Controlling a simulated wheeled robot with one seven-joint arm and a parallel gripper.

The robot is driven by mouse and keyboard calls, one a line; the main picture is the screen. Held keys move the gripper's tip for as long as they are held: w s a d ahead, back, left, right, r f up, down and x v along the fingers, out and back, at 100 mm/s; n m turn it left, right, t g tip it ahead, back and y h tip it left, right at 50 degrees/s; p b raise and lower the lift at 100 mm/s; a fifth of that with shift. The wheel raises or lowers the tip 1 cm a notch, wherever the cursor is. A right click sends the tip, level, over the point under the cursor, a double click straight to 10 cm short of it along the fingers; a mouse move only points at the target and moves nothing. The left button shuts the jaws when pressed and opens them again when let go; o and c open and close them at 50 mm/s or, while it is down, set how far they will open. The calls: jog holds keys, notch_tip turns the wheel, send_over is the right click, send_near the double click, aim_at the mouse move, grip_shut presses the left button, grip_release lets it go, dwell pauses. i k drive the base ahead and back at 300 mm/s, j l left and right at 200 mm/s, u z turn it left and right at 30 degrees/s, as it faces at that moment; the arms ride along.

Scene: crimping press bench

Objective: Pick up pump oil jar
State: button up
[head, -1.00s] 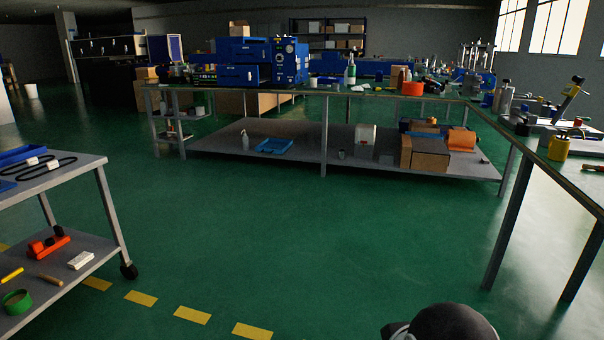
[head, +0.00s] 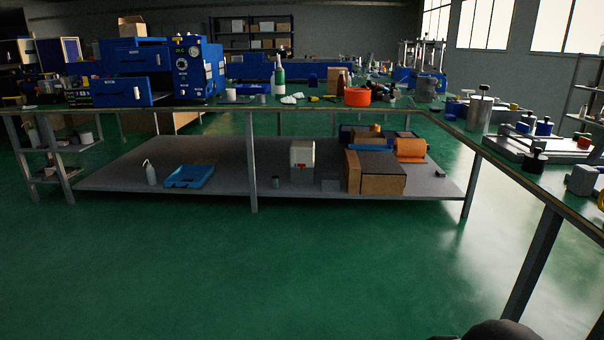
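I cannot tell for certain which thing is the pump oil jar. Several containers could fit. A white canister with a red mark (head: 302,161) stands on the lower shelf. A brown bottle (head: 341,83) and a green bottle with a white label (head: 279,82) stand on the bench top. A grey metal cylinder with a black knob (head: 480,113) stands on the right part of the bench. All are well ahead of me. My gripper is not in view; only a dark rounded part, probably of my arm, shows at the bottom right edge.
The bench (head: 215,107) runs across and turns toward me at the right, with legs there. Its lower shelf (head: 225,178) holds a white squeeze bottle (head: 150,173), a blue tray (head: 190,176) and cardboard boxes (head: 376,172). Green floor (head: 250,270) in front is clear.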

aim_at(232, 93)
jog(key=i+u, duration=0.1)
jog(key=i, duration=0.65)
jog(key=i+l+u, duration=0.15)
jog(key=i, duration=0.65)
jog(key=i+l+u, duration=0.1)
jog(key=i, duration=0.65)
